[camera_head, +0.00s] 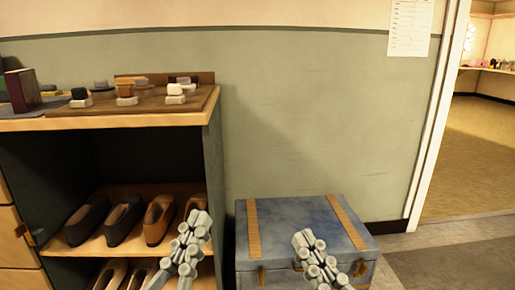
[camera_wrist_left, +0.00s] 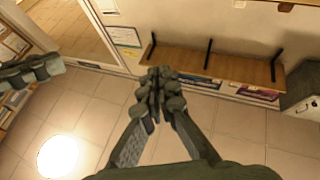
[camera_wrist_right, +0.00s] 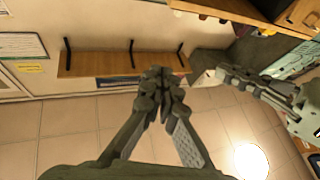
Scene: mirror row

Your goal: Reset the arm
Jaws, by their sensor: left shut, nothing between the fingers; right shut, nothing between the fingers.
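My left gripper (camera_head: 190,236) is shut and empty. In the head view it shows in front of the shoe shelf's right side. My right gripper (camera_head: 306,243) is shut and empty, and shows in front of the blue trunk. In the left wrist view the left gripper's fingers (camera_wrist_left: 160,80) meet above a tiled floor, with part of my other arm at the left edge. In the right wrist view the right gripper's fingers (camera_wrist_right: 159,80) also meet, with my other gripper to the right. Neither gripper holds anything.
A shelf unit (camera_head: 213,150) carries several shoes (camera_head: 124,220) and a wooden board (camera_head: 60,118) with small blocks on top. The blue trunk (camera_head: 290,228) stands beside it against the wall. A doorway opens at right. A wooden wall bench (camera_wrist_left: 225,68) shows in the left wrist view.

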